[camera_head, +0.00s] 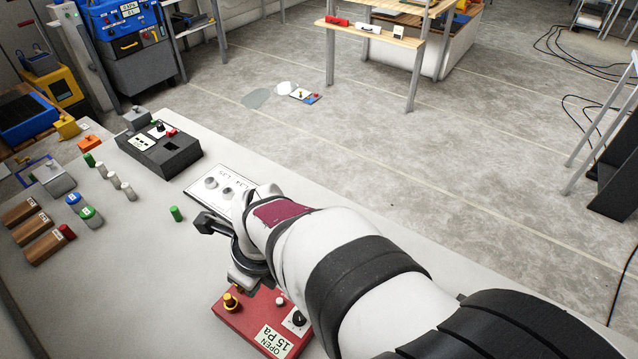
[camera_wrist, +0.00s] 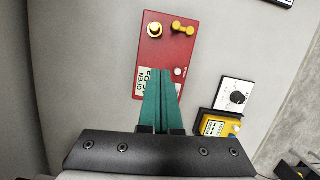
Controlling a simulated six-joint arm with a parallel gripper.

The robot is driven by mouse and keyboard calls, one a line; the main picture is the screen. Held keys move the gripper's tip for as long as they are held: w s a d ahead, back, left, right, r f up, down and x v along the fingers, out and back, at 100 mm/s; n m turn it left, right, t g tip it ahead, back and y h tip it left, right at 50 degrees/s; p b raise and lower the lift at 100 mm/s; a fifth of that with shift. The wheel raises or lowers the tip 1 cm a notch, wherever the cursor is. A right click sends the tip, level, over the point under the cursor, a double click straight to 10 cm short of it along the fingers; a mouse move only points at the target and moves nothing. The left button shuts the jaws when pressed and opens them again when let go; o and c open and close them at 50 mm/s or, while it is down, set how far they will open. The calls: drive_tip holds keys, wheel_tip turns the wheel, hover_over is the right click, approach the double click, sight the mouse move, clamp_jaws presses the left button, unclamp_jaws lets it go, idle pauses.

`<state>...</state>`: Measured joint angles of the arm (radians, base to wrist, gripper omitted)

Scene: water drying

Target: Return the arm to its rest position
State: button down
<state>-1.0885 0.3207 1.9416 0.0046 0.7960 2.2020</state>
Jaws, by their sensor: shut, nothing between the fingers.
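My arm reaches from the lower right of the head view over the pale bench, and its wrist end hides the fingers there. In the wrist view my gripper (camera_wrist: 161,72) has its two green fingers together with nothing between them. The fingers overlap the lower part of a red box (camera_wrist: 180,55) that has yellow fittings and an "OPEN" label. I cannot tell whether they touch it. The same red box shows beneath my wrist in the head view (camera_head: 237,318), partly hidden by the arm, with a "15 Pa" label, a yellow knob and a black knob.
A black control box (camera_head: 172,158), a small green cylinder (camera_head: 176,214) and brown blocks (camera_head: 43,241) stand on the bench's left part. A yellow device (camera_wrist: 214,127) is right of the fingers. The bench edge drops to open floor.

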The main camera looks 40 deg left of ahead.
drive_tip(key=shift+r, duration=0.15)
drive_tip(key=w+d+r+n, duration=0.2)
drive_tip(key=d+r+n, duration=0.1)
drive_tip(key=d, duration=0.9)
drive_tip(key=w+d+r+n, duration=0.2)
drive_tip(key=d+r+n, duration=0.15)
drive_tip(key=d, duration=0.95)
drive_tip(key=s+d+f+n+h, duration=0.1)
drive_tip(key=s+d+n, duration=0.3)
drive_tip(key=s+d, duration=0.3)
drive_tip(key=shift+s+d+n, duration=0.15)
drive_tip(key=shift+d+n, duration=0.2)
drive_tip(key=shift+d, duration=0.5)
